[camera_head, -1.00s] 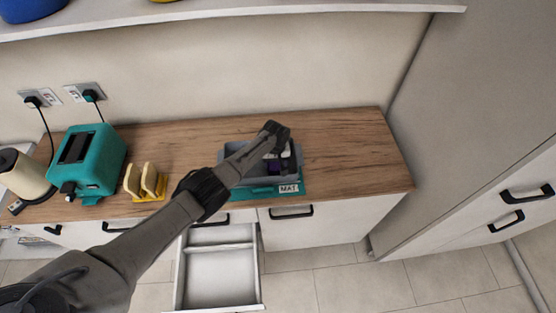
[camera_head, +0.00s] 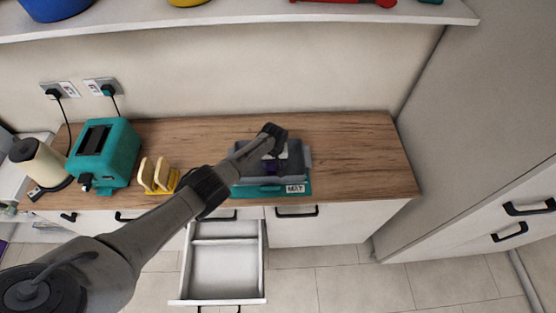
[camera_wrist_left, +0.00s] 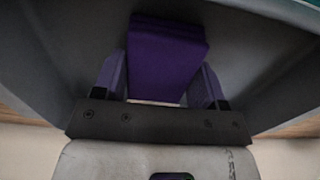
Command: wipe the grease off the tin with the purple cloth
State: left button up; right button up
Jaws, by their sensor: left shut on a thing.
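The grey tin (camera_head: 307,160) sits on the worktop on a teal mat (camera_head: 270,188) with a white "MAT" label. My left gripper (camera_head: 272,160) reaches down into the tin and is shut on the purple cloth (camera_head: 269,169). In the left wrist view the folded cloth (camera_wrist_left: 167,55) lies between the two fingers, with the tin's grey inner walls (camera_wrist_left: 55,40) around it. The arm hides part of the tin, and I cannot make out grease on it. My right gripper is not in view.
A teal toaster (camera_head: 104,152), a yellow rack with toast (camera_head: 160,178) and a cream cylindrical appliance (camera_head: 38,165) stand to the left. An open, empty drawer (camera_head: 224,270) juts out below. The worktop right of the tin (camera_head: 365,160) is clear. A shelf (camera_head: 240,20) hangs above.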

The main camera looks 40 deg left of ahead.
pick_arm(q)
jog(key=shift+s+a+p, duration=0.7)
jog(key=shift+a, duration=0.05)
notch_tip(320, 180, up, 2)
jog(key=shift+w+r+p, duration=0.1)
jog(key=shift+p, duration=0.9)
notch_tip(320, 180, up, 8)
jog(key=p, duration=0.8)
